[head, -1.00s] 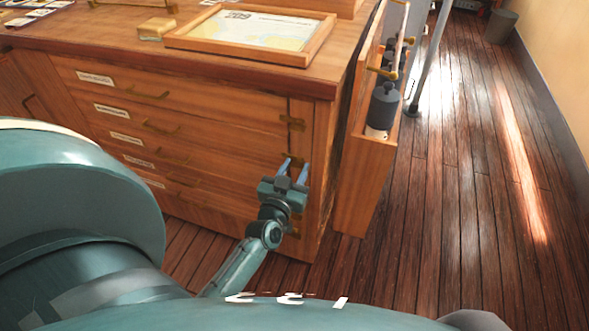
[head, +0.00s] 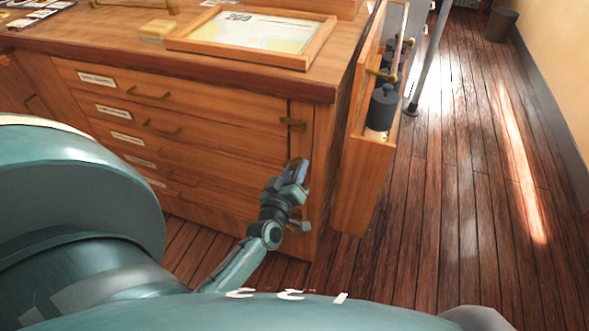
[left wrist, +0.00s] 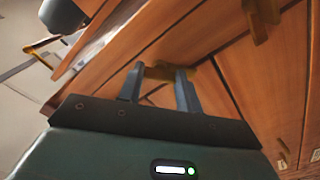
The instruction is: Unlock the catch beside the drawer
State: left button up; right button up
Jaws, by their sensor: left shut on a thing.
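The catch (left wrist: 158,71) is a small brass piece on the front right edge of the wooden cabinet, beside the drawers. My left gripper (head: 297,168) is at it, with its blue-grey fingers on either side. The left wrist view shows the catch between the two fingertips, the gripper shut on it. The catch lies at an angle to another brass catch (head: 292,124) above it, which also shows in the left wrist view (left wrist: 262,15). In the head view the gripper mostly hides the held catch. My right gripper is not in view.
Labelled drawers (head: 150,95) with brass handles fill the cabinet front, all apparently shut. A pulled-out narrow wooden unit (head: 364,180) with a dark canister (head: 383,106) stands close on the right. A framed chart (head: 255,30) lies on top.

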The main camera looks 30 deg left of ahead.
pick_arm(q)
jog(key=n, duration=0.8)
jog(key=shift+b, duration=0.4)
jog(key=shift+r+n, duration=0.1)
jog(key=shift+n, duration=1)
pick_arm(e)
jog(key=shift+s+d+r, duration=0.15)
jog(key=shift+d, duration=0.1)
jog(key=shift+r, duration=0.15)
pick_arm(q)
jog(key=o, duration=1)
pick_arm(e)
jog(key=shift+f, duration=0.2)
